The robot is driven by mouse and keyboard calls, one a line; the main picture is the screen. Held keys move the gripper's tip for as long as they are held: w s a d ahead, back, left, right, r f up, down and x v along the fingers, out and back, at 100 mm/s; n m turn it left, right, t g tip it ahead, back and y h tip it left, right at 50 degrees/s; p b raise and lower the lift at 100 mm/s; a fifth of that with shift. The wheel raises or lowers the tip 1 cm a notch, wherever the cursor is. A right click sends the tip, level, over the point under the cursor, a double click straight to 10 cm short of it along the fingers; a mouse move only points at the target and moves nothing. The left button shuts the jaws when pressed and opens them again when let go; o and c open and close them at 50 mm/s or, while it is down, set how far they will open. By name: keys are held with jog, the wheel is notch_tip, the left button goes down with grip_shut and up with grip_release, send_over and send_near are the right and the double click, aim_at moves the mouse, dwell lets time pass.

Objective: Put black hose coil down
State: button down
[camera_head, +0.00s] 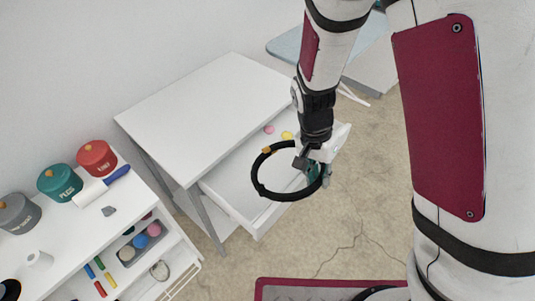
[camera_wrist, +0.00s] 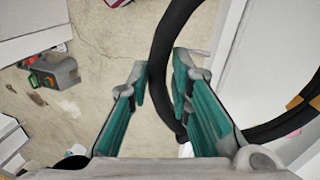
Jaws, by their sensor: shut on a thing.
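The black hose coil (camera_head: 256,181) is a ring with an orange-brown band. My gripper (camera_head: 312,168) is shut on its right side and holds it in the air in front of the open white drawer (camera_head: 230,195). The coil overlaps the drawer in the head view; its height above it is hard to tell. In the wrist view, my gripper's teal fingers (camera_wrist: 160,95) pinch the hose (camera_wrist: 172,40) between them. The rest of the ring runs off to the right there.
The white table (camera_head: 205,100) above the drawer has a clear top. A pink ball (camera_head: 269,129) and a yellow ball (camera_head: 287,135) show near the drawer's back. A white shelf unit (camera_head: 75,228) with canisters stands at left.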

aim_at(315, 188)
jog(key=s+f, duration=0.1)
jog(key=f+m+b, duration=0.1)
jog(key=shift+s+a+f, duration=0.35)
jog(key=shift+w+a+f, duration=0.1)
jog(key=shift+a+f, duration=0.1)
jog(key=shift+a, duration=0.05)
jog(key=w+a+f, duration=0.2)
jog(key=a, duration=0.1)
jog(key=w+a+f+b, duration=0.1)
jog(key=w+a+f, duration=0.2)
jog(key=a, duration=0.1)
jog(key=w+a+f, duration=0.2)
jog(key=w+a, duration=0.1)
jog(key=shift+w+a+f, duration=0.1)
jog(key=shift+a+f, duration=0.2)
jog(key=c, duration=1.5)
grip_release()
jog(key=shift+o, duration=0.2)
jog(key=shift+r, duration=0.1)
